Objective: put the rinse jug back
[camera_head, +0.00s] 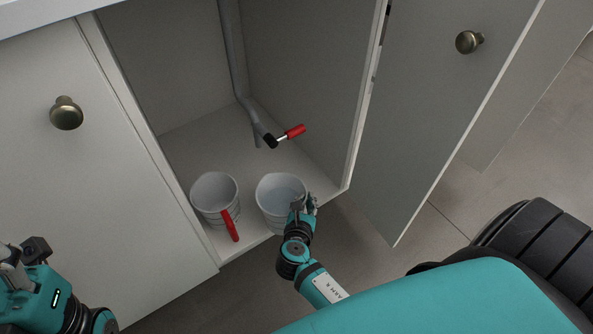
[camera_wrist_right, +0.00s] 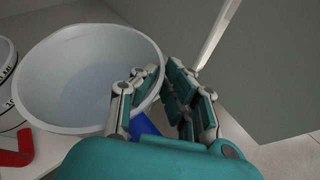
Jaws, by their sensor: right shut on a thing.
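My right gripper (camera_head: 303,206) is shut on the rim side of a pale grey jug (camera_head: 278,192) in the cabinet opening, near its front edge. In the right wrist view the fingers (camera_wrist_right: 163,92) sit on either side of the jug wall or handle, and a bit of blue handle (camera_wrist_right: 146,125) shows below them. The held jug (camera_wrist_right: 75,75) looks upright and open at the top; I cannot tell whether it touches the cabinet floor. A second pale jug (camera_head: 213,192) with a red handle (camera_head: 230,226) stands to its left. My left gripper (camera_head: 16,268) is at the lower left, partly cut off.
The cabinet floor (camera_head: 205,130) is bare behind the jugs. A grey pipe (camera_head: 238,70) with a red-handled valve (camera_head: 292,132) comes down at the back. The open door (camera_head: 430,110) stands on the right, a closed door (camera_head: 85,185) on the left.

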